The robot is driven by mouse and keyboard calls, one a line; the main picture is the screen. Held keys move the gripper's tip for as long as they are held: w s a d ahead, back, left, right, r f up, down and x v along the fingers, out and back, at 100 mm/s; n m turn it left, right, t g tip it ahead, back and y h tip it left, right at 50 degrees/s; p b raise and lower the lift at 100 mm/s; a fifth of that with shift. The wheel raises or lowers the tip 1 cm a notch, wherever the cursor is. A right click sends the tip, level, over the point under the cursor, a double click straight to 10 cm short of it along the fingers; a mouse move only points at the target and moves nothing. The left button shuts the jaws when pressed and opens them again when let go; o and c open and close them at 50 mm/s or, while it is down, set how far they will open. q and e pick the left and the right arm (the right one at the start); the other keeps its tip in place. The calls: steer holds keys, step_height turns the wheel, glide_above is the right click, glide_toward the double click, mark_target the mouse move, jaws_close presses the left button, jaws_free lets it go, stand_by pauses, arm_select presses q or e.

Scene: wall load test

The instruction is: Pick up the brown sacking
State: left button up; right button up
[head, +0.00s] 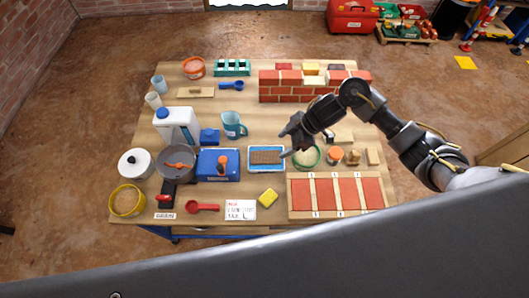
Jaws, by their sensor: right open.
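The brown sacking (265,157) looks like a small flat dark-brown piece lying in a blue-rimmed white tray (250,168) near the middle of the table. My right gripper (289,144) comes in from the right and hangs just right of and above the tray. Its dark fingers are apart with nothing seen between them. I cannot tell its exact height over the sacking. My left gripper is not in view.
A green-rimmed bowl (307,160) sits right of the tray, close under the gripper. A brick wall (290,92) stands at the back right.

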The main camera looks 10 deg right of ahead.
mark_target(266, 157)
steer(key=x, duration=0.5)
steer(key=shift+a+b, duration=0.1)
steer(key=shift+b, duration=0.3)
steer(key=shift+w+a+f, duration=0.1)
steer(key=shift+f, duration=0.2)
steer(key=x, duration=0.5)
steer(key=shift+w+f+b, duration=0.1)
steer(key=shift+f+b, duration=0.1)
steer(key=shift+b, duration=0.1)
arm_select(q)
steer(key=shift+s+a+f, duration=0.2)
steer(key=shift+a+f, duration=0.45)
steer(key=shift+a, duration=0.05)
